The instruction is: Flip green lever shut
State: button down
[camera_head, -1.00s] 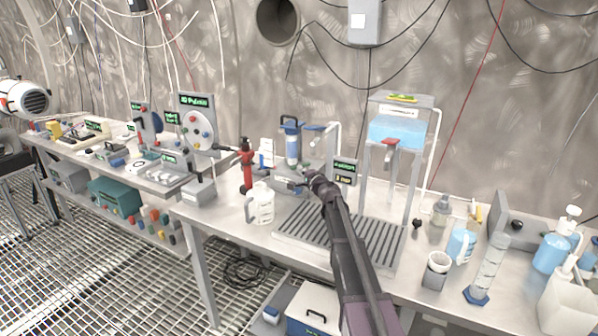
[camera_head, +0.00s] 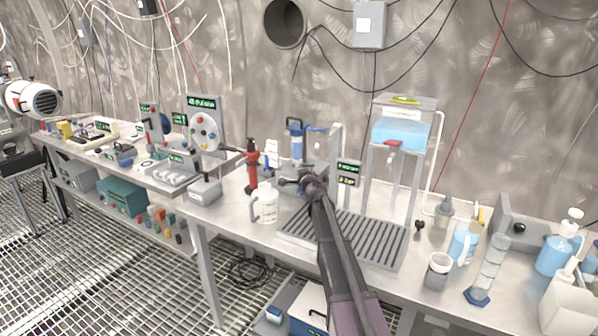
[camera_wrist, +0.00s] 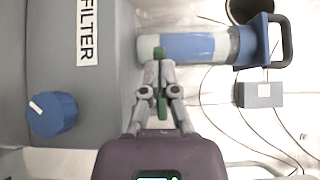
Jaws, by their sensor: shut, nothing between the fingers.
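The green lever (camera_wrist: 161,85) shows in the wrist view as a narrow upright bar in line with my fingers and partly covered by them. I cannot tell whether they touch it. My gripper (camera_wrist: 159,68) is shut with nothing held. In the head view my gripper (camera_head: 284,182) is at the front of the filter unit, below its blue-topped clear cylinder (camera_head: 296,143). That cylinder also lies across the top of the wrist view (camera_wrist: 195,47). The lever is too small or hidden to make out in the head view.
The grey filter housing (camera_wrist: 88,115) with a blue knob (camera_wrist: 52,114) fills the wrist view's left. In the head view, a red hand pump (camera_head: 252,163) and white jug (camera_head: 266,204) stand left of my arm.

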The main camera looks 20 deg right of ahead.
jog(key=shift+w+d, duration=0.2)
jog(key=shift+w, duration=1.15)
jog(key=s, duration=1.2)
jog(key=shift+d, duration=0.3)
jog(key=shift+s, duration=0.15)
